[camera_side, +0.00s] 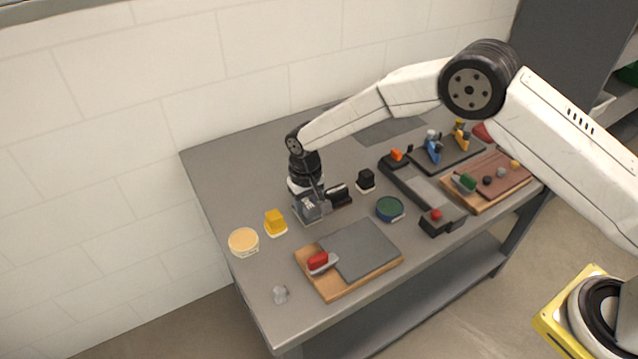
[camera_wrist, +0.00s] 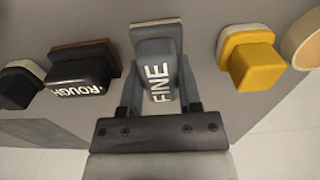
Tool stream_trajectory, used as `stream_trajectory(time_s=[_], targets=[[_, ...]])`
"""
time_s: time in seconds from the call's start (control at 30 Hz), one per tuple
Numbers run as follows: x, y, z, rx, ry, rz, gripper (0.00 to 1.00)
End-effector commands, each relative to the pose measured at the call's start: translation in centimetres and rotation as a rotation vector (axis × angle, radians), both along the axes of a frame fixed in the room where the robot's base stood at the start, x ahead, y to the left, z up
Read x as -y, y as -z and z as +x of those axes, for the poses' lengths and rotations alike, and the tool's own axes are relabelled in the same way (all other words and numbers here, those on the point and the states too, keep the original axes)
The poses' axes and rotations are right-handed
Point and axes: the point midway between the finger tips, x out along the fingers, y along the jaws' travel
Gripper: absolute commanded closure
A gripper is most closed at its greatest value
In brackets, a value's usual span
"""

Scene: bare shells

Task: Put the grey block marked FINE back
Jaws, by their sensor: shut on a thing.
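The grey block marked FINE (camera_wrist: 158,72) is between the two fingers of my gripper (camera_wrist: 160,88) in the wrist view. The white lettering faces the camera, and a wider grey base with a pale edge shows at the block's far end. In the side view my gripper (camera_side: 312,191) points down at the left part of the table, around the grey block (camera_side: 309,209). The block is at or very near the table top; I cannot tell whether it touches. The black block marked ROUGH (camera_wrist: 82,72) is left of it in the wrist view, and the yellow block (camera_wrist: 252,62) is right.
Another black block (camera_side: 366,180) and a round green-topped tin (camera_side: 390,208) stand nearby. A round tan disc (camera_side: 243,241) lies left. A wooden board (camera_side: 338,291) with a grey sheet and red-handled tool is in front. Trays with tools fill the right side.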

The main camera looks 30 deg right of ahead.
Motion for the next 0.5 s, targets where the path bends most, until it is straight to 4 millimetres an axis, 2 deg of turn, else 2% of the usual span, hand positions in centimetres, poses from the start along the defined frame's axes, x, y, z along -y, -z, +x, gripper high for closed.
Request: stream_trajectory(time_s=[0.27, 0.3, 0.4, 0.5], targets=[[0.0, 0.27, 0.0, 0.0, 0.0, 0.0, 1.0], [0.0, 0.3, -0.01, 0.0, 0.0, 0.0, 0.5], [0.0, 0.28, -0.02, 0.0, 0.0, 0.0, 0.21], [0.0, 0.28, -0.02, 0.0, 0.0, 0.0, 0.21]])
